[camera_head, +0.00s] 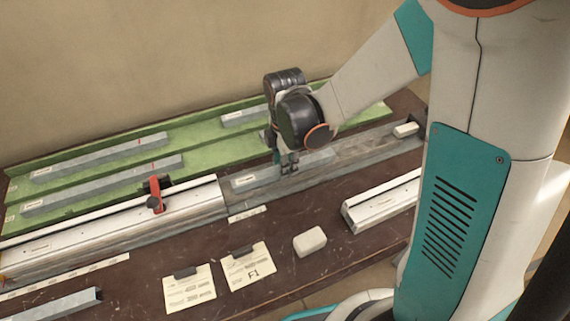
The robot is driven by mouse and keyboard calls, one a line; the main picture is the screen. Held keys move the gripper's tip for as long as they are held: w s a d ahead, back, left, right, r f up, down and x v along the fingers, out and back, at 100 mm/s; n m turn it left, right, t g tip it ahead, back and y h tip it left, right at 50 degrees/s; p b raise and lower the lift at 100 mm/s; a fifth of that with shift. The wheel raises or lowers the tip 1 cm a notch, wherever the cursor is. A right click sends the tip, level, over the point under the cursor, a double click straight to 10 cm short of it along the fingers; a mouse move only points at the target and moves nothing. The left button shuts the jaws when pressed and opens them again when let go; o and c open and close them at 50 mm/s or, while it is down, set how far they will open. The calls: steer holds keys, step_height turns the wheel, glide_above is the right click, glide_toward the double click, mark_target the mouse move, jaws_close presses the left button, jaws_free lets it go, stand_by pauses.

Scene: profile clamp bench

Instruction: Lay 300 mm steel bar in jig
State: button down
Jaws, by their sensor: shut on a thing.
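My gripper (289,168) points down over the right part of the long jig and is shut on a short grey steel bar. This steel bar (243,181) has a white label near its left end and runs along the jig channel. It is in or just above the channel; I cannot tell whether it touches the bottom. The gripper hides part of its middle. The jig (110,232) is a long pale metal profile on the left, with a red-handled clamp (155,194) on it. To the right it continues as a darker grey channel (370,143).
A green rack (100,157) behind the jig holds several labelled grey bars. In front, on the dark bench (300,268), are two cards (247,266), a whitish block (310,241), a grey bar (55,306) and a pale profile (380,202). A wall stands behind.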

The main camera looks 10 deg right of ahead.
steer(key=shift+f+b, duration=0.3)
steer(key=shift+s+f+b, duration=0.2)
steer(key=shift+f+b, duration=0.05)
steer(key=shift+b, duration=0.05)
steer(key=c, duration=1.3)
jaws_free()
steer(key=shift+w+f, duration=0.15)
steer(key=shift+r, duration=0.2)
